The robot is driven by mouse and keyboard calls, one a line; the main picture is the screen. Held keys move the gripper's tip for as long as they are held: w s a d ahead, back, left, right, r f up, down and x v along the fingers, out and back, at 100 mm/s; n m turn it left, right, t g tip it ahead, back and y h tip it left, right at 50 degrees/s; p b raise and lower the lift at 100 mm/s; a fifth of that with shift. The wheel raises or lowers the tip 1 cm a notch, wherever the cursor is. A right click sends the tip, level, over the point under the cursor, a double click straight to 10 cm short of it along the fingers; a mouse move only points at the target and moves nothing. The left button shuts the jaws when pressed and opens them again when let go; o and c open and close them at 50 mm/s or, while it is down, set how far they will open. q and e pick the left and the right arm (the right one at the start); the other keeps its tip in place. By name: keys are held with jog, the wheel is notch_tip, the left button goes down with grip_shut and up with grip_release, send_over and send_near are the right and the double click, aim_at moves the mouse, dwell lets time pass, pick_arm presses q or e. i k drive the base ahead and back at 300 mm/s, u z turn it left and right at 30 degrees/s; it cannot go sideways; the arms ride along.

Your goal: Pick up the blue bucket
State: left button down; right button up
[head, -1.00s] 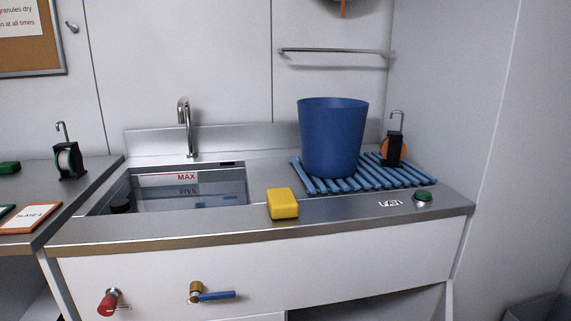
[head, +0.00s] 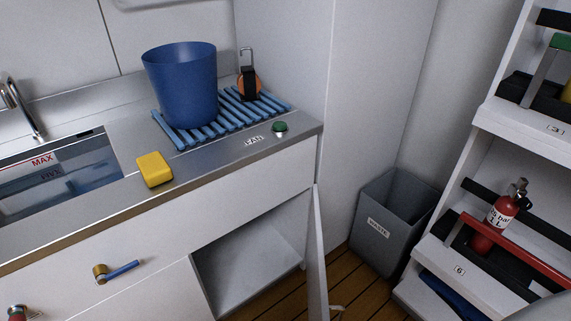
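The blue bucket (head: 182,88) stands upright on a blue slatted rack (head: 233,121) on the steel counter, right of the sink. Its open top faces up and it looks empty as far as the view shows. Neither of my grippers shows in the head view.
A yellow sponge-like block (head: 154,169) lies on the counter in front of the bucket. A green button (head: 280,128) sits near the counter edge. A cabinet door (head: 317,255) hangs open below. A grey waste bin (head: 390,222) stands right.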

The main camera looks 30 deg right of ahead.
aim_at(182, 76)
jog(key=u, duration=1.7)
jog(key=k, duration=1.3)
jog(key=z, duration=1.75)
jog(key=i, duration=0.5)
jog(key=z, duration=0.1)
